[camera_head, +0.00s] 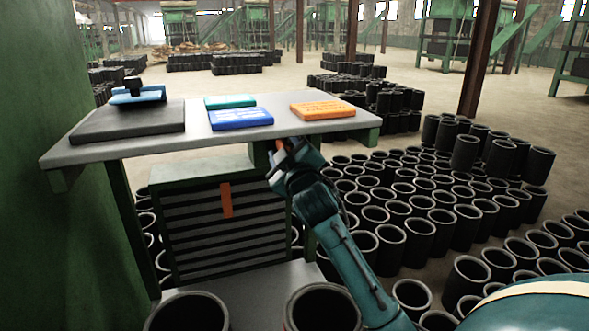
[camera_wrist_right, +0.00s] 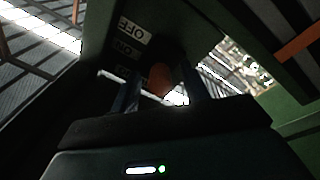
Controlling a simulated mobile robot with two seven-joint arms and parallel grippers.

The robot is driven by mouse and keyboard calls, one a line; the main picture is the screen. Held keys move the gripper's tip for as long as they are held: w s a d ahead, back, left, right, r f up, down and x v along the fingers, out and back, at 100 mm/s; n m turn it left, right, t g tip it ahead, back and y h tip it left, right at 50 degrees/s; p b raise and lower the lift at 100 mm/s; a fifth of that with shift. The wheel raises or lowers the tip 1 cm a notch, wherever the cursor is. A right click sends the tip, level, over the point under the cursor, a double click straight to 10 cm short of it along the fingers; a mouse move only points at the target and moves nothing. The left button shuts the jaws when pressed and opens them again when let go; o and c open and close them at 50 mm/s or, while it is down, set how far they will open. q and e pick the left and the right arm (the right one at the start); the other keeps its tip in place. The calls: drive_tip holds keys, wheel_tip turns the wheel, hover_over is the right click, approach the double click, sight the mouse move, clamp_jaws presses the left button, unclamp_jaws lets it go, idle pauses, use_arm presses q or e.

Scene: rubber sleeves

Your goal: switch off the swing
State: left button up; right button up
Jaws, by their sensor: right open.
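My right gripper (camera_head: 280,152) is raised under the table's front edge, beside the green slatted cabinet (camera_head: 225,215). In the right wrist view the gripper (camera_wrist_right: 160,92) is open. Its two dark fingers stand on either side of a rounded orange knob (camera_wrist_right: 160,78), with gaps showing, so it does not look gripped. A label reading OFF (camera_wrist_right: 133,35) is on the dark panel near the knob, and a second label (camera_wrist_right: 126,50), seemingly ON, is beside it. In the head view the knob is mostly hidden by the gripper. My left gripper is not in view.
The grey table (camera_head: 190,143) overhangs the gripper. It carries a dark slab (camera_head: 130,120) and teal, blue and orange pads (camera_head: 322,109). An orange strip (camera_head: 226,200) is on the cabinet front. Many black sleeves (camera_head: 380,215) crowd the floor at right. A green wall (camera_head: 40,150) closes the left.

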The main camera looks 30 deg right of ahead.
use_arm(q)
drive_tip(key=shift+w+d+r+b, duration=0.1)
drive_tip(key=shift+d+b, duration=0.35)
drive_tip(key=shift+b, duration=0.4)
use_arm(e)
drive_tip(key=v, duration=1)
drive_tip(key=shift+s, duration=0.35)
drive_tip(key=shift+w+a, duration=0.1)
